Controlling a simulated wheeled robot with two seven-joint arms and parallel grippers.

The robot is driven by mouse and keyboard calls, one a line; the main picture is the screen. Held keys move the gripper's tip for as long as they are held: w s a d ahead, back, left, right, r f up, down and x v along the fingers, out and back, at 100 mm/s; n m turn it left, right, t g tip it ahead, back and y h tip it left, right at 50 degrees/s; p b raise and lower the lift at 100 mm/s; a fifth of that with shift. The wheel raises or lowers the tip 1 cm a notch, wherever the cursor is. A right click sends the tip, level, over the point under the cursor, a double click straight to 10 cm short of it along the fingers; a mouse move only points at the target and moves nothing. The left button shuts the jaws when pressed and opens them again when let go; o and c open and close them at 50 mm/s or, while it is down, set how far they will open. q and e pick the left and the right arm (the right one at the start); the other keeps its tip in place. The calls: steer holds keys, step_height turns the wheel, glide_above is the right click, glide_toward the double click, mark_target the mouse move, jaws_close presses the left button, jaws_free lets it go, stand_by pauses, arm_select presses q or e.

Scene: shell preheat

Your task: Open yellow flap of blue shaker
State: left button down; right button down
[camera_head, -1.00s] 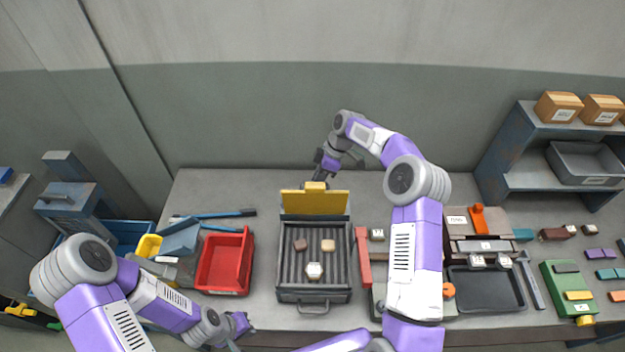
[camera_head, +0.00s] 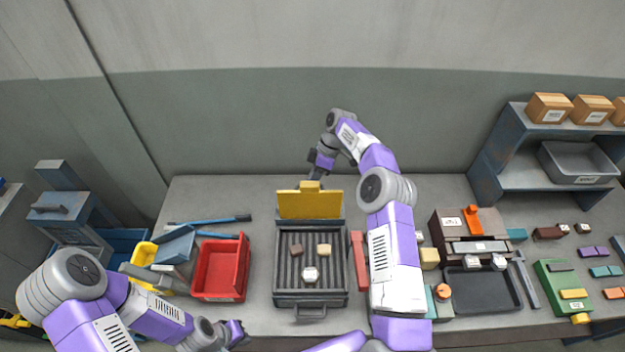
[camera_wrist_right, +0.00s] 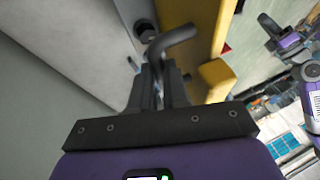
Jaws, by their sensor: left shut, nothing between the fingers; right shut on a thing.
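The shaker (camera_head: 280,270) is a dark grey-blue tray with a ribbed floor in the middle of the bench. Its yellow flap (camera_head: 310,206) stands raised at the back edge, with a yellow block on its top edge. My right gripper (camera_head: 314,181) is behind the flap's top. In the right wrist view the right gripper (camera_wrist_right: 160,75) is shut on a dark bent handle (camera_wrist_right: 177,36) beside the yellow flap (camera_wrist_right: 190,25). The fingertips are partly hidden by the handle. My left gripper (camera_head: 243,338) is shut and empty at the front left, below the red bin.
Three small pieces (camera_head: 310,274) lie in the shaker. A red bin (camera_head: 221,268) stands to its left and a red bar (camera_head: 359,260) to its right. My right arm covers the bench beyond the bar. A dark tray (camera_head: 483,290) and green box (camera_head: 562,288) are farther right.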

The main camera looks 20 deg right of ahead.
steer(key=shift+s+d+f, duration=0.1)
steer(key=shift+s+f, duration=0.15)
steer(key=shift+f, duration=0.3)
steer(key=c, duration=1.1)
jaws_free()
steer(key=shift+w+r, duration=0.1)
steer(key=shift+r, duration=0.15)
steer(key=shift+w+r, duration=0.1)
steer(key=shift+r, duration=0.2)
step_height(320, 180, up, 9)
steer(key=shift+r, duration=0.2)
steer(key=shift+f, duration=0.1)
